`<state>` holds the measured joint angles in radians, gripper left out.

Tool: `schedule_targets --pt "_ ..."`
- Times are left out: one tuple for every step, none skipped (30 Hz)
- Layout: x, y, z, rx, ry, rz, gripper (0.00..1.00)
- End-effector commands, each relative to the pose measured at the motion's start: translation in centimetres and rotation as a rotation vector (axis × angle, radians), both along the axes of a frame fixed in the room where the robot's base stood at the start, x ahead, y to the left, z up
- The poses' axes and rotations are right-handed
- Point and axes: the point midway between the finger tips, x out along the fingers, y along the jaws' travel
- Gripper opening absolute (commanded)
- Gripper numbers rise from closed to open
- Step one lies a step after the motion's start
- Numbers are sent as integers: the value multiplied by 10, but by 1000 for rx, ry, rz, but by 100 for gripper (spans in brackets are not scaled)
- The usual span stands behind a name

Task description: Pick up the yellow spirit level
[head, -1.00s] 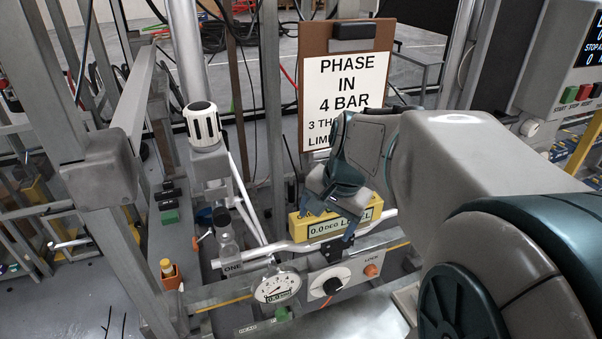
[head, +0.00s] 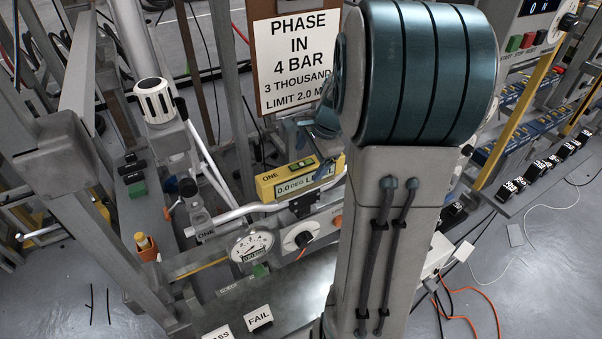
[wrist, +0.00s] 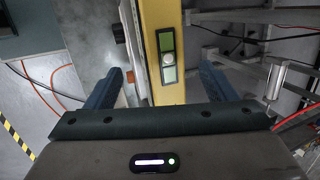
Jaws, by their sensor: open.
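The yellow spirit level (head: 268,190), with a "0.0 DEG" display on its front and a green vial on top, rests on the grey bar at the centre of the head view. My gripper (head: 322,150) is above and at its right part, with one finger in front of the level's face. In the wrist view the level (wrist: 148,40) runs between the two blue fingers of my gripper (wrist: 160,72). The fingers are open, with a visible gap on both sides of the level. My arm hides what lies to the right of the level's end.
A clipboard sign (head: 292,60) stands close behind the level. A round dial gauge (head: 252,246) and a black knob (head: 302,239) sit below the bar. A post with a white ribbed cap (head: 155,100) rises at left. PASS and FAIL cards (head: 258,318) are at the front.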

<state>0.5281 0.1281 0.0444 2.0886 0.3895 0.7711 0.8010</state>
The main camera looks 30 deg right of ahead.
Motion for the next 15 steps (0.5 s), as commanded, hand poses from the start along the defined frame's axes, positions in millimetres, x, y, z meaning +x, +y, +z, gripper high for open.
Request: schedule_targets --pt "1 1 -3 1 2 1 78" --pt "1 1 -5 1 2 1 78" --pt "3 2 -8 1 2 1 78" --pt "4 3 -12 2 4 0 78" --pt "5 4 -16 2 4 0 78" --pt "7 5 -22 2 4 0 78" --pt "8 6 -26 2 4 0 78" --pt "9 7 -30 3 5 2 78" --pt "11 8 -36 2 3 1 78" --pt "12 8 -39 2 4 1 78" --pt "13 9 -42 2 3 1 78" --pt "14 9 -45 1 1 0 78" --pt "15 9 -46 1 1 0 78" --pt "15 10 -48 1 1 0 78" --pt "15 10 -49 0 1 1 78"
